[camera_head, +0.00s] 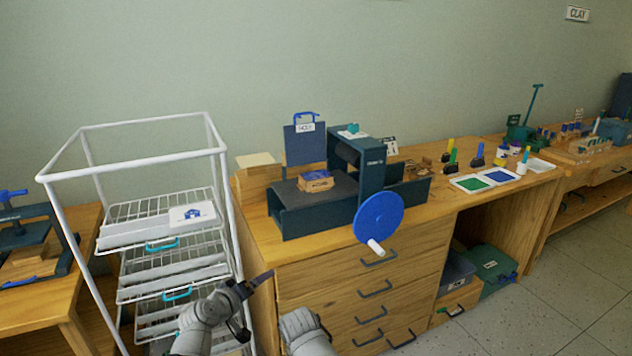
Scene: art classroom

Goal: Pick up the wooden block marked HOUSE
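A small wooden block (316,182) with a blue upper face lies on the dark bed of the press (290,222). It has markings on its side, but they are too small to read, so I cannot confirm the word HOUSE. My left gripper (256,305) is low in front of the cabinet's left edge, beside the wire rack. Its dark fingers look spread apart and empty, well below and left of the block. My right arm (305,333) shows at the bottom edge in front of the drawers; its fingers are mostly hidden.
The press has a blue hand wheel (379,222) at its front right. A white wire rack (160,213) stands left of the cabinet, with a card bearing a blue house print (192,215) on its top shelf. Ink pads (485,181) and small tools stand on the counter at right.

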